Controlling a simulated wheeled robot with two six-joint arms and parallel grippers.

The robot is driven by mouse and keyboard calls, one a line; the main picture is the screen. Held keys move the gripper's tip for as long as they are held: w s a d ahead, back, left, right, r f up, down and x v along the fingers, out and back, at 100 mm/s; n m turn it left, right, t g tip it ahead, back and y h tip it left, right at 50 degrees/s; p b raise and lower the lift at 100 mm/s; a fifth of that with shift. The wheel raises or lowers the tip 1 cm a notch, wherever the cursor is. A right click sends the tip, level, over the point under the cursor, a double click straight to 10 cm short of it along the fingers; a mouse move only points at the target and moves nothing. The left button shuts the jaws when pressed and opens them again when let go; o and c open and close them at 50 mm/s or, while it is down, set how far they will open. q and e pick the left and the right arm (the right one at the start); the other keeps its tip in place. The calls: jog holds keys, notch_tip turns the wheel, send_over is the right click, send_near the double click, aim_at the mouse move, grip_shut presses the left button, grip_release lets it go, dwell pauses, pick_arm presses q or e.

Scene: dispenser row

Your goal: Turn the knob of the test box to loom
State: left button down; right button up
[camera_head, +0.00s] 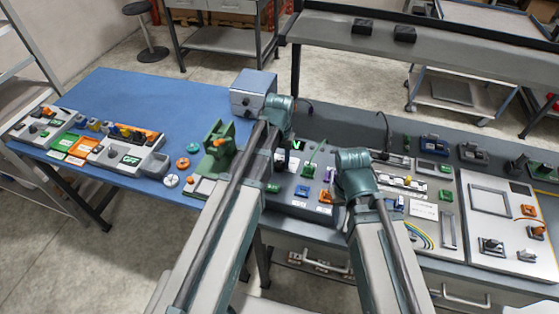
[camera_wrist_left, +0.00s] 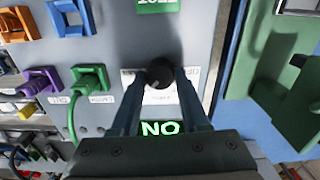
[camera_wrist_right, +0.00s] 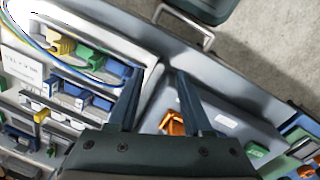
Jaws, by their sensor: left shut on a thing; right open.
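The test box is the grey panel (camera_wrist_left: 118,45) filling the middle of the left wrist view; it also shows in the head view (camera_head: 285,205), partly behind my left arm. Its black round knob (camera_wrist_left: 160,72) stands in front of a white label plate (camera_wrist_left: 160,96). My left gripper (camera_wrist_left: 160,77) is shut on the knob, one finger on each side. The label words are mostly covered or too small to read, so the knob's setting cannot be told. My right gripper (camera_wrist_right: 158,72) is open and empty above the bench equipment.
Green (camera_wrist_left: 90,80), purple (camera_wrist_left: 38,80) and orange (camera_wrist_left: 18,25) plugs sit on the panel left of the knob. A green fixture (camera_wrist_left: 285,95) stands to its right. Under my right gripper are an orange part (camera_wrist_right: 172,122) and blue connectors (camera_wrist_right: 100,102).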

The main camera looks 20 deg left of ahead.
aim_at(280, 164)
pick_arm(q)
jog(key=shift+m, duration=0.3)
dwell(0.4)
jog(key=shift+c, duration=2)
grip_release()
jog(key=shift+r, duration=0.1)
pick_arm(e)
jog(key=shift+r, duration=0.15)
pick_arm(q)
notch_tip(280, 164, up, 14)
jog(key=p, duration=1.3)
jog(key=shift+f+p, duration=0.2)
jog(key=shift+p, duration=0.2)
pick_arm(e)
notch_tip(280, 164, up, 14)
jog(key=shift+f, duration=0.25)
